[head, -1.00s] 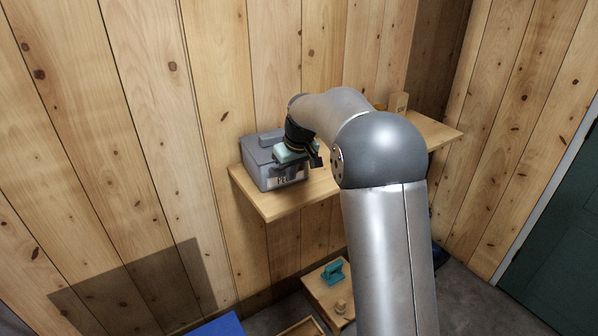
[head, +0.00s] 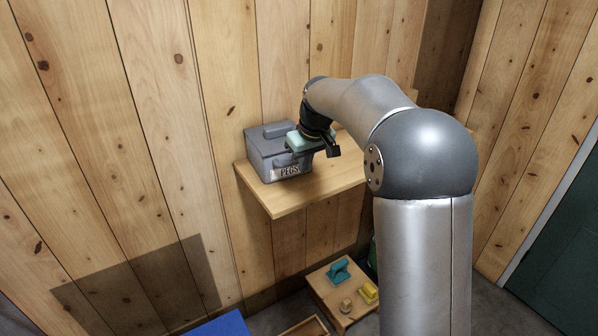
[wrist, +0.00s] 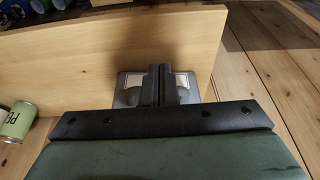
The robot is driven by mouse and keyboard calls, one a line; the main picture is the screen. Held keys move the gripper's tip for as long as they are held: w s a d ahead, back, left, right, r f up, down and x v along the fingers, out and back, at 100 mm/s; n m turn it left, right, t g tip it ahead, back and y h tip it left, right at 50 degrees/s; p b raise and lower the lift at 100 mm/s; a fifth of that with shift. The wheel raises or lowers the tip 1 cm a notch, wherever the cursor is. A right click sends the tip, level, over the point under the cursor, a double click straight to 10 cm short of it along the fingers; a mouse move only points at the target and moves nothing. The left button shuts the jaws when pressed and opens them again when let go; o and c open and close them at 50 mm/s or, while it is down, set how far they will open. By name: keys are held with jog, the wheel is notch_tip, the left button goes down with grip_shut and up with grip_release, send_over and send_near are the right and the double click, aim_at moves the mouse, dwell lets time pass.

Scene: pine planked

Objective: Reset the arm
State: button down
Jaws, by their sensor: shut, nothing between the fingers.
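My gripper (head: 332,148) is at the end of my bent arm in the head view, over the wall shelf (head: 318,192), just right of a grey lidded box (head: 262,158) labelled PEGS. It overlaps the box's right side in the picture; I cannot tell whether they touch. In the wrist view, the black fingers (wrist: 160,78) are together with nothing held between them. Behind them is a grey surface with pale label patches (wrist: 130,88), partly hidden by the fingers.
Below the shelf, a small wooden stand (head: 325,296) holds a teal object (head: 339,271), a yellow one (head: 369,292) and a wooden knob (head: 345,305). A blue surface (head: 222,327) lies at the bottom. A green can (wrist: 17,121) shows in the wrist view. A dark green door (head: 560,240) stands right.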

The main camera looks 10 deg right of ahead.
jog(key=a+v, duration=0.1)
jog(key=v, duration=0.6)
jog(key=s+d+f+m+g, duration=0.1)
jog(key=s+f, duration=0.4)
jog(key=s, duration=0.7)
jog(key=s+d+f+m+h, duration=0.1)
jog(key=s+f, duration=0.4)
jog(key=s, duration=0.7)
jog(key=s+d+f+m+g, duration=0.1)
jog(key=s+f, duration=0.4)
jog(key=s, duration=0.7)
jog(key=shift+d+m+g, duration=0.3)
jog(key=shift+d+m, duration=0.6)
jog(key=shift+d, duration=0.1)
